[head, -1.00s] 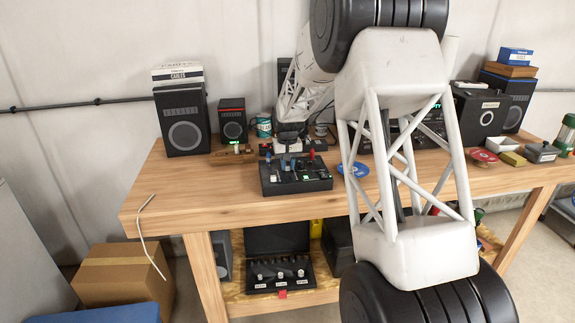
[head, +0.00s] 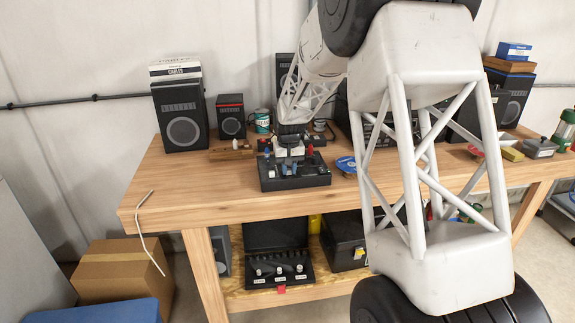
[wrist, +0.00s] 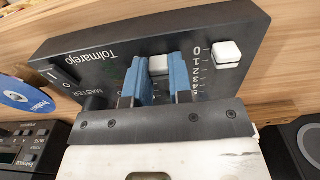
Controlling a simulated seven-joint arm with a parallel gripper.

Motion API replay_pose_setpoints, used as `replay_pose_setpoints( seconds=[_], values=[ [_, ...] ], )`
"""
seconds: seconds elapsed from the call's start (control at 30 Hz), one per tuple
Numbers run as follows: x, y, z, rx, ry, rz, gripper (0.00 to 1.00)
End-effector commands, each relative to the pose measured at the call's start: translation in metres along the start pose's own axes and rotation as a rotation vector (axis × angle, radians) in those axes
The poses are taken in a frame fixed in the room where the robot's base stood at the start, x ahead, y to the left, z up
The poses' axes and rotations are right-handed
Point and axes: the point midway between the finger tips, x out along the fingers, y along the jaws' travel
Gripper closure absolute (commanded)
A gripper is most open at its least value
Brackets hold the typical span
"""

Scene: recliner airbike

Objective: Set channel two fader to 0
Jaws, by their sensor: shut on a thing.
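The black mixer (head: 296,181) lies on the workbench. In the wrist view the mixer (wrist: 120,50) shows the word Tolmarejo, a MASTER label and a scale with 0 at its top end. My gripper (wrist: 161,78) has its two blue fingers down at the mixer, shut on a white fader cap (wrist: 160,65). Its channel label is hidden. A second white fader cap (wrist: 227,53) stands right of the scale, near the 0. The held cap sits at roughly similar height; its exact setting cannot be read. In the head view my gripper (head: 289,166) is over the mixer.
A red-topped item (head: 310,150) stands at the mixer's back edge. A blue disc (head: 346,165) lies to its right and a small wooden block (head: 232,153) to its left. Speakers (head: 182,118) stand behind. The bench's front left is clear.

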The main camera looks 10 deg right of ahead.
Motion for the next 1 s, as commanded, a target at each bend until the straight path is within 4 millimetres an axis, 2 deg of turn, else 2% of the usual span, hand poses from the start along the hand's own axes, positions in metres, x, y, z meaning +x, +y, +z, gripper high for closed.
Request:
replay_pose_setpoints(
  seconds=[0.13,0.47,0.5,0.63,1.0],
  values=[
    [-0.0009,0.0002,0.0081,0.000,0.001,0.000,1.00],
    [-0.0002,0.0002,0.0103,0.000,-0.002,0.000,1.00],
    [-0.0001,0.0002,0.0104,0.000,-0.002,0.000,0.73],
    [-0.0001,0.0001,0.0099,0.000,-0.001,0.000,0.53],
    [-0.0022,0.0000,0.0091,0.000,0.000,0.000,0.53]
  ],
)
